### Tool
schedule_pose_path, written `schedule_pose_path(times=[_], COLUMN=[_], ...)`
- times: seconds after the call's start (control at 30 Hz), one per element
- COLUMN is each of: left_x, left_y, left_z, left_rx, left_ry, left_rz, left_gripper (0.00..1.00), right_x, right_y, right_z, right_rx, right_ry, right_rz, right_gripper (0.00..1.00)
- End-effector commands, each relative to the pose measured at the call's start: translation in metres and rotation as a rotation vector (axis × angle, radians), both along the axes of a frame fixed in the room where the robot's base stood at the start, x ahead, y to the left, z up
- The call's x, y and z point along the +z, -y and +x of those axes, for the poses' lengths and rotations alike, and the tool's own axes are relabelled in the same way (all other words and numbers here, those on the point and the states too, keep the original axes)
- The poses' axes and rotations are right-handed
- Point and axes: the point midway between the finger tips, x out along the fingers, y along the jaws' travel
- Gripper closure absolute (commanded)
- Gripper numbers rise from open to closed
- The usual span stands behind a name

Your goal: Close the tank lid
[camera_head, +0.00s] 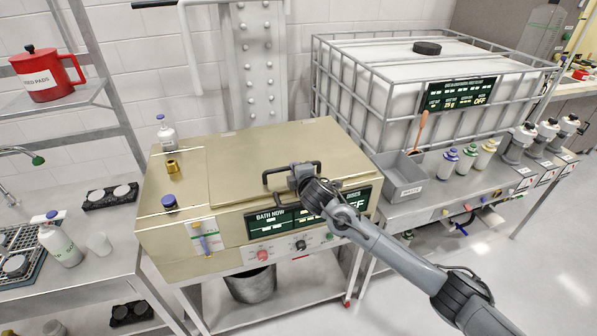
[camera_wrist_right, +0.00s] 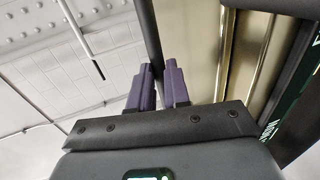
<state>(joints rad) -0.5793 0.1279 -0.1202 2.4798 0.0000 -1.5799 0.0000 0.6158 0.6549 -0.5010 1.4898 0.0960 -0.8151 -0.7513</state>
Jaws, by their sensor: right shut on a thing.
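The tank (camera_head: 165,232) is a gold-coloured metal box on a stand in the middle of the head view. Its lid (camera_head: 250,150) lies over the right part of the top, close to the tank; I cannot tell whether it sits fully flush. A black bar handle (camera_head: 277,172) stands on the lid near its front edge. My right gripper (camera_head: 297,172) is at the handle. In the right wrist view, the purple fingers of my right gripper (camera_wrist_right: 158,80) are shut around the dark handle bar (camera_wrist_right: 149,35). My left gripper is out of view.
Small bottles and a brass piece (camera_head: 172,167) stand on the tank's left part. A grey bin (camera_head: 402,177) and several bottles stand on the right bench, before a caged white container (camera_head: 385,85). A shelf with a red jug (camera_head: 42,75) is at left.

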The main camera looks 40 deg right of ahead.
Motion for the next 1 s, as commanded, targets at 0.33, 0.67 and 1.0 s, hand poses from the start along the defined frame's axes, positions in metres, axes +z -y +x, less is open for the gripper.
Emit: schedule_pose_path(times=[0.33, 0.67, 1.0], left_x=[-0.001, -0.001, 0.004], left_y=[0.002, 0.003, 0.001], left_z=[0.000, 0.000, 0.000], left_rx=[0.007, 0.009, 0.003], left_ry=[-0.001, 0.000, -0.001], left_rz=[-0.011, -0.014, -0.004], left_gripper=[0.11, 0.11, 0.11], right_x=[-0.018, -0.014, -0.001], right_y=[0.002, 0.001, -0.008], right_z=[-0.003, -0.003, -0.029], right_rx=[-0.007, -0.004, -0.002], right_ry=[-0.035, -0.027, -0.021], right_rz=[-0.004, -0.004, -0.005], right_gripper=[0.77, 0.58, 0.58])
